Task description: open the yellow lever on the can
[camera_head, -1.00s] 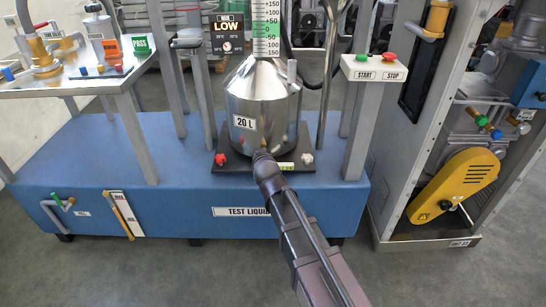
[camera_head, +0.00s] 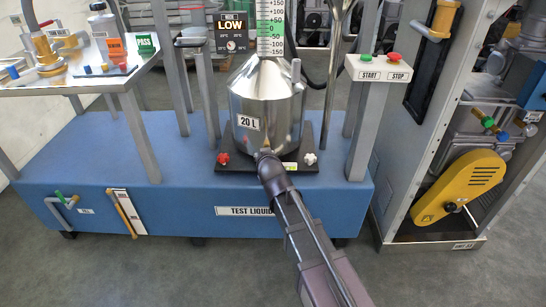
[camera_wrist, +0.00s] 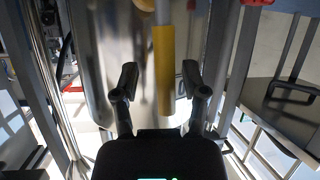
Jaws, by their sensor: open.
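The silver can (camera_head: 277,105) with the 20 L label stands on a black plate (camera_head: 305,166) on the blue base. In the wrist view its shiny wall (camera_wrist: 112,45) fills the middle. The yellow lever (camera_wrist: 164,68) hangs lengthwise there, between the two fingertips of my gripper (camera_wrist: 159,78) as seen, with a gap on each side. Depth between lever and fingers is hard to judge. My gripper is open and holds nothing. In the head view my arm reaches up to the can's lower front and mostly hides the lever and the fingers.
A red knob (camera_head: 223,158) and a white knob (camera_head: 310,158) flank the can on the plate. A START/STOP box (camera_head: 380,69) on a post stands to the right, and a white table (camera_head: 75,79) to the left. Grey floor lies in front.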

